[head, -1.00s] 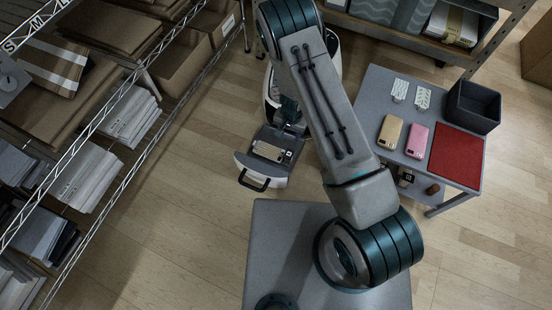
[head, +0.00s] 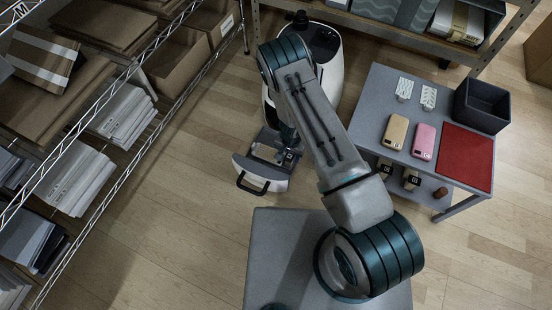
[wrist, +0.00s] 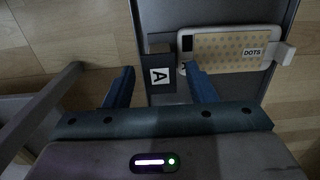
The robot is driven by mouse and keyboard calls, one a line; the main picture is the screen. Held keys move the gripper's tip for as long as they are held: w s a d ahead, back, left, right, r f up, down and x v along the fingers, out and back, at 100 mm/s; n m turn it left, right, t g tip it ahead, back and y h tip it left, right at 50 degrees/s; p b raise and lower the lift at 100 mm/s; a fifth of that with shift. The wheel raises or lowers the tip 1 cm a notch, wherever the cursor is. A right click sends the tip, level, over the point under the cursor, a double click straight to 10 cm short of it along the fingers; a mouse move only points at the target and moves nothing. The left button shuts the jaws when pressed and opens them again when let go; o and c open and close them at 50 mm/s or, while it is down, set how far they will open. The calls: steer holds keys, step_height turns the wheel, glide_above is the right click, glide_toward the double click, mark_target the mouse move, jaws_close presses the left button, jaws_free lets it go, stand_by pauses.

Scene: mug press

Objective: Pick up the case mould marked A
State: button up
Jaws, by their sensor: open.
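In the head view my arm hides part of the drawer.
A grey cart (head: 380,98) at right holds a tan case (head: 395,132), a pink case (head: 423,141), a red mat (head: 465,156) and a dark bin (head: 481,105). Labelled blocks sit on its lower shelf. A wire rack (head: 110,175) stands at left.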

step_height(320, 180, down, 2)
steer(key=shift+f+b, duration=0.25)
steer(key=shift+b, duration=0.05)
jaws_close()
steer(key=shift+r, duration=0.15)
